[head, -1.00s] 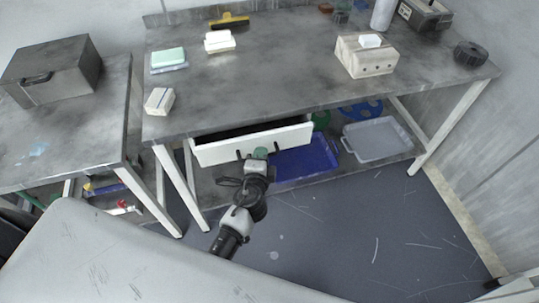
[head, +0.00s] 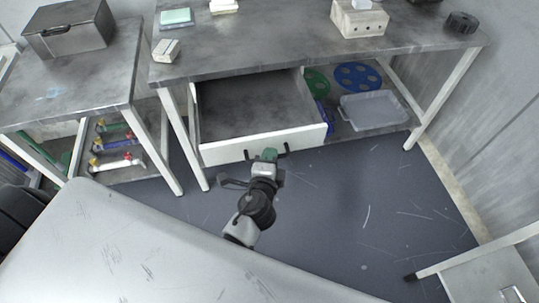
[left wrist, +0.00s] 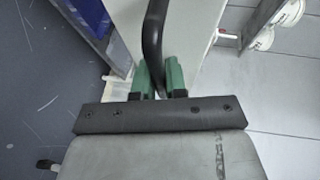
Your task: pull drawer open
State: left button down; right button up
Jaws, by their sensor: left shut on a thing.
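The drawer (head: 262,146) under the main bench has a white front and a grey, empty-looking inside. It stands well out from the bench in the head view. Its dark bar handle (head: 285,150) is on the front face. My left gripper (head: 268,155) is at the handle. In the left wrist view the green fingertips (left wrist: 160,80) are shut around the dark handle (left wrist: 153,40), with the pale drawer front (left wrist: 190,35) just beyond. My right gripper is not in view.
The bench (head: 270,50) holds a pale block (head: 360,20) and a small white block (head: 166,50). Below it are a grey tray (head: 372,111) and a blue disc (head: 358,76). A grey box (head: 68,28) sits on the left table. The floor right of my left arm is clear.

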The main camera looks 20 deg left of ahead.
pick_arm(q)
jog(key=c, duration=1.2)
grip_release()
jog(key=shift+s, duration=0.3)
jog(key=shift+b+v, duration=0.9)
jog(key=shift+v, duration=4.2)
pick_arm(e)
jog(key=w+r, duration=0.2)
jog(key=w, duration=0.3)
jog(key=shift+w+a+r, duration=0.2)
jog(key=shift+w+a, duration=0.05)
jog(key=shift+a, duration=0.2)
pick_arm(q)
jog(key=shift+d, duration=0.1)
